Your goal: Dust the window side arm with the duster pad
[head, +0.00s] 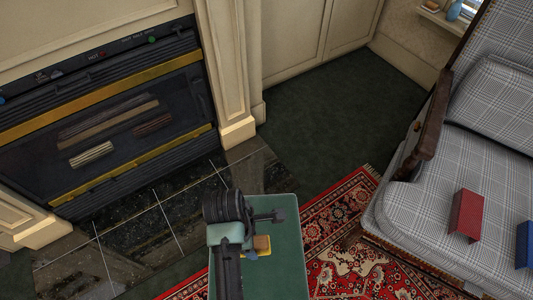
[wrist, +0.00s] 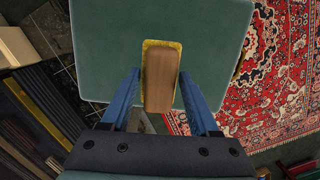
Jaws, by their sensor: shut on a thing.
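The duster pad (wrist: 160,82) has a wooden block on a yellow base. My gripper (wrist: 159,76) is shut on it, with a blue finger at each side of the block. In the head view the pad (head: 262,245) shows small beside my arm, over a flat green surface (head: 285,275); I cannot tell whether it touches that surface. A dark wooden arm (head: 431,125) of the grey checked seat (head: 440,230) stands at the right of the head view, at the end nearer the window ledge. My gripper is well to the left of that arm, apart from it. The seat's other arm is out of view.
A red block-like thing (head: 467,214) and a blue one (head: 525,245) lie on the seat. A fireplace (head: 120,120) is at the left. A patterned red rug (head: 350,240) covers the floor before the seat. Dark green floor (head: 320,120) behind it is clear. The window ledge (head: 440,18) holds small objects.

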